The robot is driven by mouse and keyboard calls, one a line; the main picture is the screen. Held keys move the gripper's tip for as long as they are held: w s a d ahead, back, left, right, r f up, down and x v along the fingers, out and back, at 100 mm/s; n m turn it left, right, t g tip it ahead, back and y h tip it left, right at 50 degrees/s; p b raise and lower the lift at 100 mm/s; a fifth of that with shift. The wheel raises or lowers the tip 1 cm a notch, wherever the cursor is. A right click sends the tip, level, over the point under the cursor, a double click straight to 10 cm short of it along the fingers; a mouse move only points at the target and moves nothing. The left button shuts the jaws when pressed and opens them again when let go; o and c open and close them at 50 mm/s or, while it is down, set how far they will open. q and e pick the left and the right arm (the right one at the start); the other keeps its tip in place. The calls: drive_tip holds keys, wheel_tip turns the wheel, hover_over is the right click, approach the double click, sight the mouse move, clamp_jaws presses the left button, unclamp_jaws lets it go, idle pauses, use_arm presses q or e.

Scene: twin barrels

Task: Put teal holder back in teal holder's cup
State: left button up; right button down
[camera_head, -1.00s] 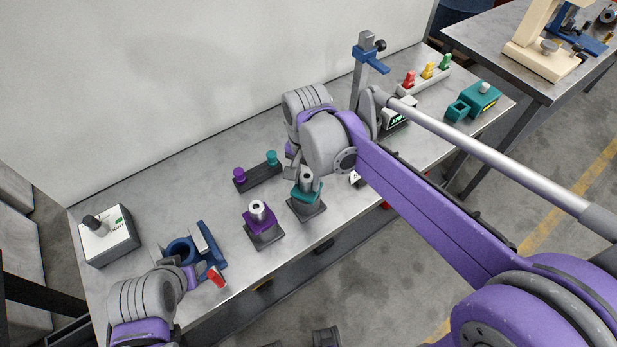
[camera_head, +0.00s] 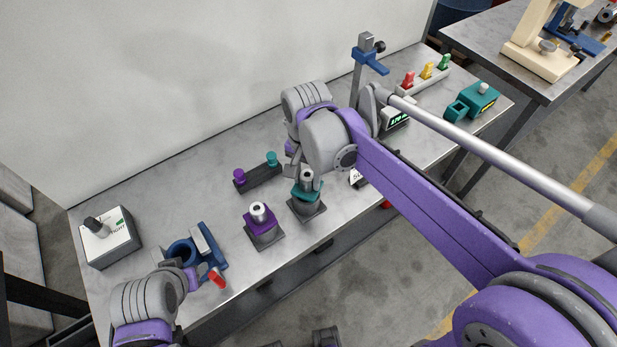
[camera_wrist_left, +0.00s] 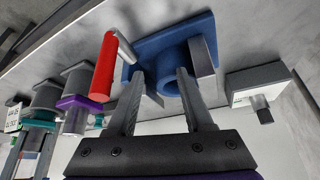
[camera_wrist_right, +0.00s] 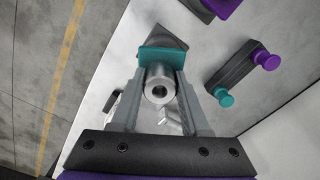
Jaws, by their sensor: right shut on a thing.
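The teal holder is a grey metal cylinder with a teal collar (camera_head: 307,193). It stands upright at a dark square base (camera_head: 308,210), and its teal part also shows in the right wrist view (camera_wrist_right: 166,55). My right gripper (camera_wrist_right: 160,78) has its fingers on both sides of the metal cylinder and is shut on it. The cup's inside is hidden, so I cannot tell how deep the holder sits. My left gripper (camera_wrist_left: 158,72) is open and empty, near a blue fixture with a round ring (camera_wrist_left: 172,75).
A purple-collared holder (camera_head: 262,222) stands just left of the teal one. Behind is a dark rack (camera_head: 262,178) with purple and teal knobs. A red handle (camera_head: 216,277) is by the blue fixture, and a grey switch box (camera_head: 108,240) is at far left. A blue-clamped post (camera_head: 362,70) stands behind.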

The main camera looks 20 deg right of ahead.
use_arm(q)
drive_tip(key=shift+r+p, duration=0.15)
drive_tip(key=shift+p, duration=0.25)
use_arm(e)
drive_tip(key=shift+w+r, duration=0.15)
drive_tip(key=shift+r, duration=0.55)
use_arm(q)
drive_tip(key=shift+w+r+p, duration=0.35)
drive_tip(key=shift+w+r, duration=0.05)
drive_tip(key=shift+r, duration=0.25)
use_arm(e)
drive_tip(key=shift+a+r, duration=0.1)
drive_tip(key=shift+r, duration=0.55)
use_arm(q)
drive_tip(key=shift+s+a+f+b, duration=0.1)
drive_tip(key=shift+s+f+b, duration=0.2)
drive_tip(key=shift+f+b, duration=0.35)
use_arm(e)
drive_tip(key=shift+f, duration=0.9)
